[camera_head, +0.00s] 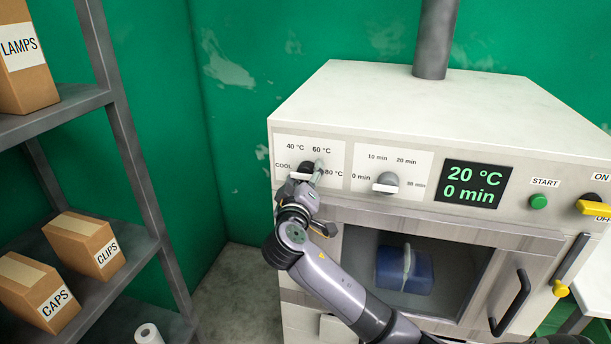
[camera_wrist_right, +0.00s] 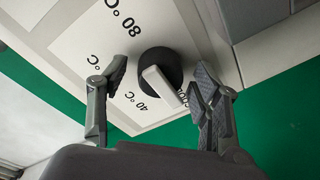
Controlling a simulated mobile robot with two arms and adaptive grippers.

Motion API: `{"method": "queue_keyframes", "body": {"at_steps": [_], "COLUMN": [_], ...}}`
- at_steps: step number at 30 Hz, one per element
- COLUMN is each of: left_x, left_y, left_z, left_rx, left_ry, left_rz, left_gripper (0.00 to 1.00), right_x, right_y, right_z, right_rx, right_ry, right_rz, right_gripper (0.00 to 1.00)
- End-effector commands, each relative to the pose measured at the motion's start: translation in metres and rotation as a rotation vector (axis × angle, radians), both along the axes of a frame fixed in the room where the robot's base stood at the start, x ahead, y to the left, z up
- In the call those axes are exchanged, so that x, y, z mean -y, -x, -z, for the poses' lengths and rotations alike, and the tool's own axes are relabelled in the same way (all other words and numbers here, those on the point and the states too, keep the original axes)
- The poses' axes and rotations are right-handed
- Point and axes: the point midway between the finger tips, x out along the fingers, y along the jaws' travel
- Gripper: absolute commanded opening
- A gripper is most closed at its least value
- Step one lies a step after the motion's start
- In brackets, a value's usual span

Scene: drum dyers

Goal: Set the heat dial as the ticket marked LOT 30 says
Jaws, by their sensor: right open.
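The heat dial (camera_wrist_right: 160,78) is a round dark knob with a white bar, on a white plate (camera_head: 283,146) marked COOL, 40, 60 and 80 °C. In the right wrist view one end of its bar lies by the COOL mark. My right gripper (camera_wrist_right: 159,76) is open, with one finger on each side of the dial; I cannot tell whether either touches it. In the head view my right gripper (camera_head: 303,180) partly covers the dial. The display (camera_head: 473,185) reads 20 °C and 0 min. No ticket marked LOT 30 shows. My left gripper is out of view.
The time dial (camera_head: 386,183) is just right of the heat dial. A green START button (camera_head: 538,202) and yellow ON/OFF lever (camera_head: 594,208) are further right. A blue container (camera_head: 404,272) shows behind the door window. Shelves with boxes (camera_head: 84,245) stand left.

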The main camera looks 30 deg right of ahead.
Motion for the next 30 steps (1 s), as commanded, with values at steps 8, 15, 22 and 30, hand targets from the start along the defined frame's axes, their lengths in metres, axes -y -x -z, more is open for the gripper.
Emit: {"method": "queue_keyframes", "body": {"at_steps": [8,15,22,30], "left_x": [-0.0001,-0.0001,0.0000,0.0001], "left_y": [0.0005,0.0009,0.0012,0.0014], "left_z": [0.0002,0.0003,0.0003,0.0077], "left_rx": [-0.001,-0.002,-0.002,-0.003], "left_ry": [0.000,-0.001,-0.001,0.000], "left_rz": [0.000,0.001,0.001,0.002], "left_gripper": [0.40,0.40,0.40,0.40], "right_x": [-0.0002,0.0004,0.0010,0.0014], "right_y": [0.0002,0.0005,0.0007,0.0009], "right_z": [-0.0001,-0.0006,-0.0015,0.0001], "right_rx": [0.000,0.002,0.003,0.023], "right_ry": [0.000,0.001,0.002,-0.014], "right_rz": [0.000,0.002,0.004,0.005], "right_gripper": [0.49,0.33,0.17,0.16]}}
